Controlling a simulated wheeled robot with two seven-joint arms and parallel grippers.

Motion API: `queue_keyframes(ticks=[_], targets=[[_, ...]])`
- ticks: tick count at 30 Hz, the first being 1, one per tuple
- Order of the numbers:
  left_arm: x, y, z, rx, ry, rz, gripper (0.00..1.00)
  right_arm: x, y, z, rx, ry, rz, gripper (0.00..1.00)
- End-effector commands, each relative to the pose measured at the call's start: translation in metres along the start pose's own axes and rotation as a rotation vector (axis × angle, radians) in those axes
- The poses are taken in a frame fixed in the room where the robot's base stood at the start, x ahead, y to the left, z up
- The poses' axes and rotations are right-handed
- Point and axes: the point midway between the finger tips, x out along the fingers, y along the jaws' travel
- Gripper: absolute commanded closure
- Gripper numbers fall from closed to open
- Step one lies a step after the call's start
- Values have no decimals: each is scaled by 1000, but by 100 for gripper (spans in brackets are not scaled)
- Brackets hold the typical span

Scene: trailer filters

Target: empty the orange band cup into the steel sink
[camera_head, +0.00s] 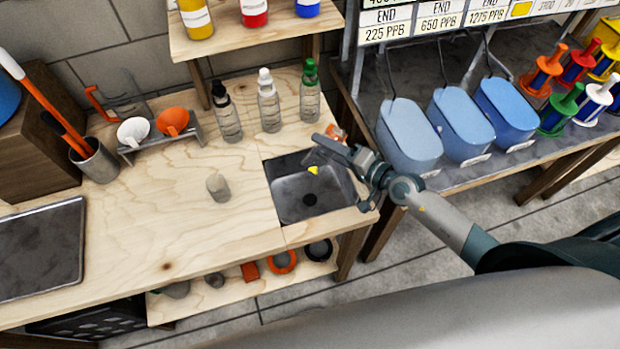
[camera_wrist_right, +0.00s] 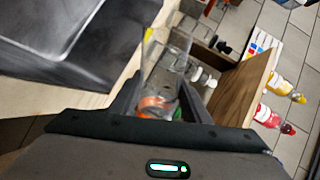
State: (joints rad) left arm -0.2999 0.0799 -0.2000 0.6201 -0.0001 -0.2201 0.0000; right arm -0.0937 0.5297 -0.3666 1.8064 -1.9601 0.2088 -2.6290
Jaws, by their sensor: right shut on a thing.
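My right gripper (camera_head: 338,150) is over the back right corner of the steel sink (camera_head: 290,205). It is shut on the clear orange band cup (camera_wrist_right: 165,62), whose orange band (camera_wrist_right: 155,103) sits between the fingers in the right wrist view. In the head view the orange band (camera_head: 335,132) shows just behind the gripper. The cup looks tipped over, with its mouth toward the sink. A small yellow patch (camera_head: 313,170) shows below the gripper, over the sink; I cannot tell whether it is liquid. My left gripper is out of view.
A small greyish cup (camera_head: 218,187) stands on the wooden counter left of the sink. Several bottles (camera_head: 268,105) stand behind the sink. Blue bins (camera_head: 408,135) and coloured spools (camera_head: 545,75) are on the right table.

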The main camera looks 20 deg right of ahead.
Motion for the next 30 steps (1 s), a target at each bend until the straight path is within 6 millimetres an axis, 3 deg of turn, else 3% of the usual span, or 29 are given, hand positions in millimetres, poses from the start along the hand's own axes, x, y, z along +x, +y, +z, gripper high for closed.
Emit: queue_keyframes(ticks=[30], targets=[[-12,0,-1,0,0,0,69,-2,-9,4,-110,25,-3,81]])
